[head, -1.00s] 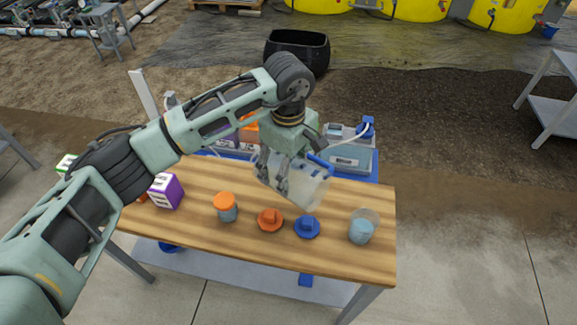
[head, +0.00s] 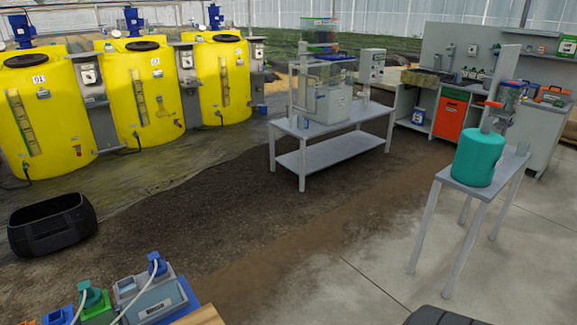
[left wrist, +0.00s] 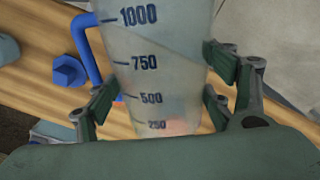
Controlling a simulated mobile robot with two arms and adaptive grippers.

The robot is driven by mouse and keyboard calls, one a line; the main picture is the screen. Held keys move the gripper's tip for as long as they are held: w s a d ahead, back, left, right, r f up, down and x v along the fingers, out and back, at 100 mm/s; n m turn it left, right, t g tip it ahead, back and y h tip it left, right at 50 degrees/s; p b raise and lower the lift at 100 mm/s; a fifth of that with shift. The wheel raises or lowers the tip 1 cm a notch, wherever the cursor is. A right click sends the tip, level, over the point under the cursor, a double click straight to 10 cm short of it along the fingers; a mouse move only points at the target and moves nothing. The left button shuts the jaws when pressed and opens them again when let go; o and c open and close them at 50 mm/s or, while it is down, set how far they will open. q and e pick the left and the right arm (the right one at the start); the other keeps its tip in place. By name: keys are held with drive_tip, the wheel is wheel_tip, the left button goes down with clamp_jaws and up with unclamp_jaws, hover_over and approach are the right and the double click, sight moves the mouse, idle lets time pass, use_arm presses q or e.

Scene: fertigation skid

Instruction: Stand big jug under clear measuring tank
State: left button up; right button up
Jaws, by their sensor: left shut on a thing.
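The big jug (left wrist: 160,45) is clear, with dark marks from 250 to 1000 and a blue handle on its left side in the left wrist view. My left gripper (left wrist: 160,92) is shut around its body. The jug appears to be over the wooden table, but its base and any gap below are not clear. In the head view neither the jug nor my grippers show.
The teal container stands on a narrow grey stand (head: 455,180). A grey table (head: 345,138) carries a clear enclosure. Yellow tanks (head: 150,100) line the left. A black tub (head: 50,228) sits on the ground. Bare floor (head: 330,255) lies in front. A blue knob (left wrist: 68,70) lies beside the jug.

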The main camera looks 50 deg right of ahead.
use_arm(q)
drive_tip(key=s+a+f+m, duration=0.3)
drive_tip(key=s+a+m, duration=0.1)
drive_tip(key=s+a, duration=0.2)
drive_tip(key=shift+s+a+f, duration=0.2)
drive_tip(key=shift+s+f, duration=0.1)
drive_tip(key=shift+s, duration=0.3)
